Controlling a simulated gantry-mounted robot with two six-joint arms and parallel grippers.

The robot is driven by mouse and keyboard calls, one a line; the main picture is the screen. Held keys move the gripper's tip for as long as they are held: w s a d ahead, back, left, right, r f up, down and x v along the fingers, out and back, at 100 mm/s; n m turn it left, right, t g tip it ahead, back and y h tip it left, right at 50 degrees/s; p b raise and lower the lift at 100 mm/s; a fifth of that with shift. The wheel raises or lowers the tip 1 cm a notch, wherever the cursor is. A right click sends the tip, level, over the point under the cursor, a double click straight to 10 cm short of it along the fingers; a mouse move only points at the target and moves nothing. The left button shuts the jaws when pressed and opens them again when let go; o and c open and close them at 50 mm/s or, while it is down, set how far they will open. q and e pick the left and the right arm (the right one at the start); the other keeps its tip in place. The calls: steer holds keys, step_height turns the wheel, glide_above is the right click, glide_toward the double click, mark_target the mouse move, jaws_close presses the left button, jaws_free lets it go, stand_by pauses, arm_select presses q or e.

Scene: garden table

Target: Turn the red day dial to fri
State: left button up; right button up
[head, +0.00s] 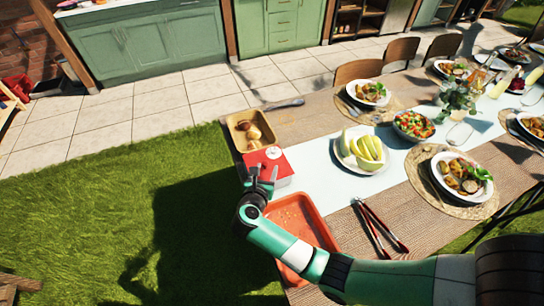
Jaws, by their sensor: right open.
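The red day dial is a small red box (284,170) near the table's left edge, with a round white dial face (273,153) on its top. The lettering on the face is too small to read, so I cannot tell which day it shows. My right gripper (263,171) is open, with its fingers at the near side of the red box in the head view. They cover part of the box, and I cannot tell whether they touch it. My left gripper is not in view.
A tan tray (233,122) with bread-like items stands just behind the box. An orange tray (312,218) lies in front, partly under my right arm. A plate (371,170) of melon slices, red-handled tongs (380,228) and a salad bowl (414,126) are to the right.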

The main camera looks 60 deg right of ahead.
mark_target(273, 151)
steer(key=b+x, duration=0.4)
steer(key=x, duration=0.6)
steer(key=shift+w+d+f, duration=0.1)
steer(key=shift+w+d, duration=0.05)
steer(key=shift+d, duration=0.2)
steer(key=shift+w+d, duration=0.1)
steer(key=shift+d, duration=0.25)
jaws_close()
steer(key=shift+f, duration=0.1)
